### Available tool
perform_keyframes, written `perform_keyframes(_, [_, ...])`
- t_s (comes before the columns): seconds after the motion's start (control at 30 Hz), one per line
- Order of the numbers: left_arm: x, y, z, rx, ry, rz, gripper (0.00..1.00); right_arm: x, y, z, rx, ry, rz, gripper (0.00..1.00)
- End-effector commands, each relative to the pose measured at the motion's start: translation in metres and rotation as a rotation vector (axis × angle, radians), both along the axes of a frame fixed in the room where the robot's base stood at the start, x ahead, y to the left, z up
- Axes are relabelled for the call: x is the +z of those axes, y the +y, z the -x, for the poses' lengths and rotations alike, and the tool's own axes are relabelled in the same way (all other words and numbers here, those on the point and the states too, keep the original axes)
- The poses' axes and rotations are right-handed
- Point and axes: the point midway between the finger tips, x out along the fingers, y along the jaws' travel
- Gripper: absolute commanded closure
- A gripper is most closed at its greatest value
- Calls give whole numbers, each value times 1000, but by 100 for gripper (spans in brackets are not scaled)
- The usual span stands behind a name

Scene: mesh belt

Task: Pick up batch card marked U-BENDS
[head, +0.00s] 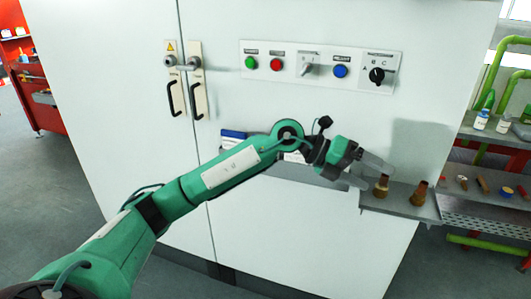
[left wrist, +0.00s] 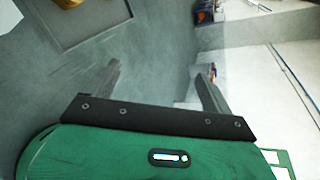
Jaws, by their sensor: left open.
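A card rack (head: 312,178) is mounted on the pale cabinet front, largely hidden behind my left arm. A blue-and-white card (head: 232,141) shows at its left end, and a white card edge (head: 295,157) shows below my arm. I cannot read U-BENDS on either. My left gripper (head: 380,180) is open and empty, right of the rack and close to a small grey shelf. In the left wrist view its two fingers (left wrist: 162,70) are apart with nothing between them; no card shows there.
A control panel (head: 320,66) with buttons and knobs is above. Black door handles (head: 175,98) are at left. A shelf unit (head: 490,210) with bottles stands right.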

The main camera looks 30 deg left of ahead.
Motion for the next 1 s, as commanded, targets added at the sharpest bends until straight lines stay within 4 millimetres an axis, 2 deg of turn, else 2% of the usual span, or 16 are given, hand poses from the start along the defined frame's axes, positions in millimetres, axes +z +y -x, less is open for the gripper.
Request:
perform_keyframes(0.1, [4, 56, -24, 71, -8, -304, 15, -21, 0, 6, 0, 10, 0, 64])
perform_keyframes(0.17, [8, 91, -34, 128, 8, -449, 15, -31, 0, 9, 1, 15, 0, 64])
perform_keyframes(0.23, [18, 134, -43, 211, 36, -605, 15, -42, 0, 13, 2, 21, -1, 64])
perform_keyframes(0.3, [32, 177, -46, 302, 73, -739, 15, -53, 0, 17, 3, 26, -1, 64])
perform_keyframes(0.4, [54, 231, -44, 426, 132, -884, 15, -64, 0, 22, 3, 30, -1, 64])
perform_keyframes(0.5, [72, 269, -38, 526, 185, -978, 15, -72, 0, 25, 4, 32, -2, 64])
perform_keyframes(0.6, [83, 292, -32, 588, 222, -1031, 15, -77, 0, 28, 4, 35, -1, 64])
perform_keyframes(0.7, [83, 302, -31, 614, 242, -1053, 15, -79, 0, 29, 5, 35, -2, 64])
perform_keyframes(0.77, [76, 305, -33, 618, 248, -1057, 15, -80, 0, 29, 4, 35, -1, 64])
perform_keyframes(1.0, [32, 308, -50, 616, 246, -1056, 15, -84, -1, 32, 5, 37, 1, 64])
